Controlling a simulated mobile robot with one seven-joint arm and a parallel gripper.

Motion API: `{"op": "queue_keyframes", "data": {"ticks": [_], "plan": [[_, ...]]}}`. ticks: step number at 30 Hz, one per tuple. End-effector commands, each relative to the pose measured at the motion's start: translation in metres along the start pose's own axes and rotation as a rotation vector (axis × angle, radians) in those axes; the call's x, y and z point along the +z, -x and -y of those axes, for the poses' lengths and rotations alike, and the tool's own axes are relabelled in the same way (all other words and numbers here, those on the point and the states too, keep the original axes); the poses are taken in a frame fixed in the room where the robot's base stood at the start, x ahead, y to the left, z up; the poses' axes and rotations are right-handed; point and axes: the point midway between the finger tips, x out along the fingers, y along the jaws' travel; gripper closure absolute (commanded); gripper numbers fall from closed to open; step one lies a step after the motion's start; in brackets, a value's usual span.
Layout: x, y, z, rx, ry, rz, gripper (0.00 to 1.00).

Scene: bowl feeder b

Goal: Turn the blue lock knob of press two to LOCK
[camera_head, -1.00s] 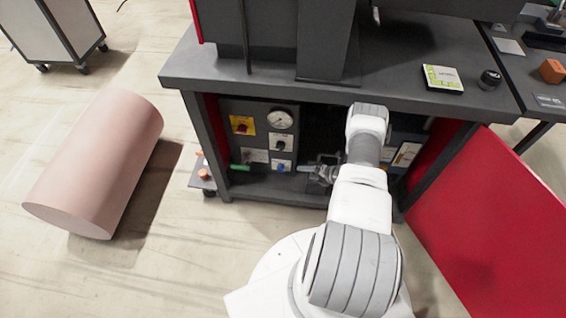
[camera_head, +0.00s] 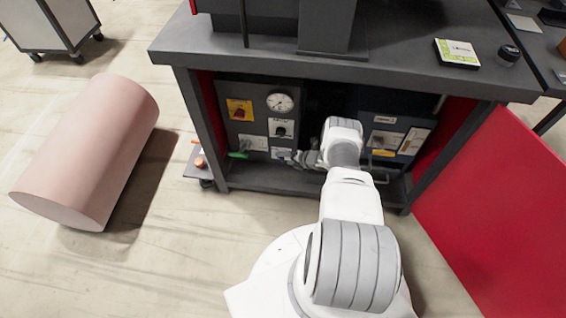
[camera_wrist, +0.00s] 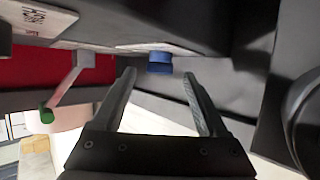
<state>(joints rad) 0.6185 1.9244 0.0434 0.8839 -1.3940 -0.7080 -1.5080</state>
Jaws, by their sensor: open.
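The blue lock knob (camera_wrist: 160,64) shows in the wrist view on the panel, with a white label plate (camera_wrist: 153,48) beside it. My gripper (camera_wrist: 158,76) is open and empty. Its two fingers point toward the knob, which appears in line with the gap between the fingertips. I cannot tell whether the knob is between the fingers or just beyond them. In the head view my gripper (camera_head: 303,158) is at the lower right of the grey control panel (camera_head: 256,128) under the bench. There the knob is mostly hidden by my gripper, and its setting cannot be read.
The panel carries a red switch on a yellow plate (camera_head: 239,110), a round gauge (camera_head: 280,102) and a black selector (camera_head: 281,129). A green-tipped lever (camera_wrist: 47,114) sticks out left of the knob. The bench top (camera_head: 400,68) overhangs the panel. A red door (camera_head: 500,210) stands open at right.

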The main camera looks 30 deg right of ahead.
Motion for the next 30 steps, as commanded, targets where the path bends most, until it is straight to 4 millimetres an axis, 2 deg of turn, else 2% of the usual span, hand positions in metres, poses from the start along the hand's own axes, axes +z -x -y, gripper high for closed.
{"op": "queue_keyframes", "data": {"ticks": [1, 6, 17, 20, 30], "plan": [[-0.001, -0.009, 0.002, 0.002, 0.001, 0.000, 0.24], [0.000, -0.022, 0.001, 0.001, 0.000, 0.000, 0.24], [0.000, -0.025, -0.001, 0.000, -0.001, 0.000, 0.24], [0.000, -0.025, -0.001, 0.001, 0.000, 0.000, 0.38], [0.001, -0.025, -0.001, 0.001, 0.000, 0.000, 1.00]]}}
